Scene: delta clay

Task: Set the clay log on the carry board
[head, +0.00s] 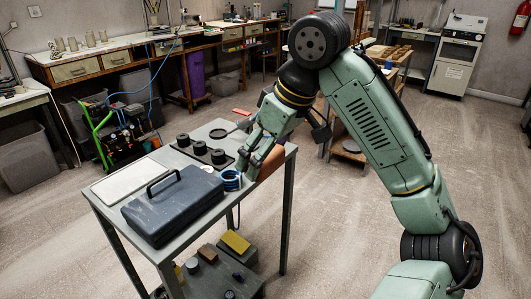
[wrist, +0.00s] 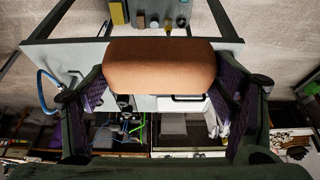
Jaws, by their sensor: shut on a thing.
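The clay log (head: 271,160) is a smooth orange-brown block near the right edge of the small metal table (head: 287,153) in the head view. My gripper (head: 256,160) is shut on it. In the wrist view the log (wrist: 160,65) spans between my two finger pads, which press on its ends. I cannot tell whether its underside is clear of the tabletop. A pale flat board (head: 125,179), which looks like the carry board, lies at the table's left side with nothing on it. My arm and fingers hide part of the log in the head view.
A dark blue toolbox (head: 172,208) with a raised handle stands at the front of the table, beside the pale board. A black tray (head: 187,148) of black cylinders sits behind. A blue coil (head: 231,179) lies near my gripper. The lower shelf holds several blocks.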

